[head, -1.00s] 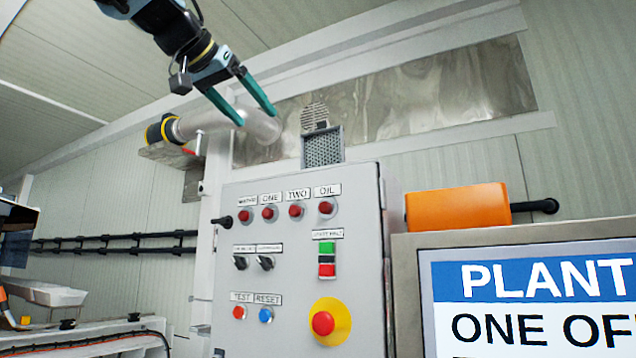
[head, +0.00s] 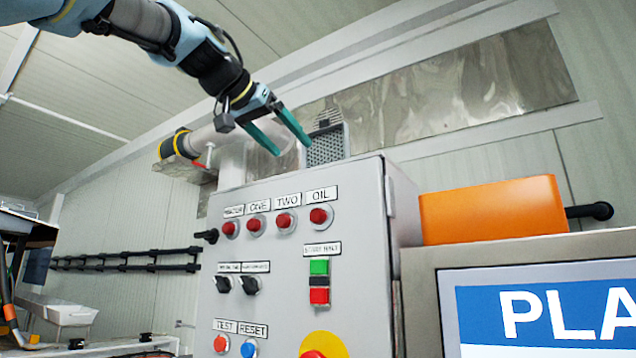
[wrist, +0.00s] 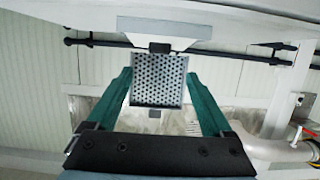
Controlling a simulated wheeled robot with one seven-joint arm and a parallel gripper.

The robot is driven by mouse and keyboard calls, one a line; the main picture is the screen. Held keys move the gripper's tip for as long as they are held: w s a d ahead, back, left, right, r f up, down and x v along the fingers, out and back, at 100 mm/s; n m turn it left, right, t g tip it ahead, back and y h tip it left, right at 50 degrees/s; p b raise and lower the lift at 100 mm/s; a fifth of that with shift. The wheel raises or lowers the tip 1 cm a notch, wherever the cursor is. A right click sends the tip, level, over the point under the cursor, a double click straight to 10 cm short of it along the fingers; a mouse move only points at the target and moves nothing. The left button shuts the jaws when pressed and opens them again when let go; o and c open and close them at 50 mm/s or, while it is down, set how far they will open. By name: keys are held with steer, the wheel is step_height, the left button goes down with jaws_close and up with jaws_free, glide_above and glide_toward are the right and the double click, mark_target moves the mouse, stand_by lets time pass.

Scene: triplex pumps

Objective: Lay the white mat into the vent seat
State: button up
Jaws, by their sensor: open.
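My gripper (head: 292,148) is open, with two green fingers and nothing seen between the tips. In the head view it is above the grey cabinet, just left of a grey perforated panel in a shallow frame (head: 326,145), which may be the vent seat. In the wrist view the perforated panel (wrist: 158,80) appears between the fingers (wrist: 160,90); whether they touch it cannot be told. I cannot pick out a separate white mat in either view.
The grey control cabinet (head: 290,225) with buttons stands below the gripper. A thick pipe (head: 215,140) runs behind the gripper at the left. An orange box (head: 490,210) and a sign screen (head: 560,310) are at the right. A shiny metal sheet (head: 460,95) covers the wall behind.

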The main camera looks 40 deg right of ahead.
steer(key=p+x, duration=0.3)
steer(key=x, duration=0.4)
steer(key=shift+s, duration=0.1)
steer(key=shift+d+f, duration=0.35)
steer(key=shift+d, duration=0.2)
jaws_close()
